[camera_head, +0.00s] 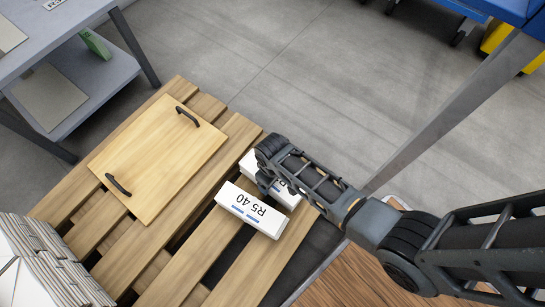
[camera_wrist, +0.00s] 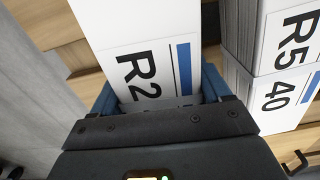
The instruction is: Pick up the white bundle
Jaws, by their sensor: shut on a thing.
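My gripper (camera_wrist: 158,95) is shut on a white bundle (camera_wrist: 137,30) marked "R2" with a blue stripe. A blue finger sits on each side of it in the wrist view. The far end of this bundle runs out of that view. In the head view, my gripper (camera_head: 267,178) partly hides the held bundle (camera_head: 290,200). A second white bundle, marked "R5 40" (camera_head: 248,211), lies on the pallet just beside it, nearer the camera. It also shows at the right of the wrist view (camera_wrist: 285,95). I cannot tell whether the held bundle touches the pallet.
The wooden pallet (camera_head: 212,246) carries a board (camera_head: 155,160) with two dark handles. A stack of papers (camera_head: 45,265) stands at the lower left. A grey shelf table (camera_head: 100,85) is at the upper left. Grey floor (camera_head: 310,75) is open behind the pallet.

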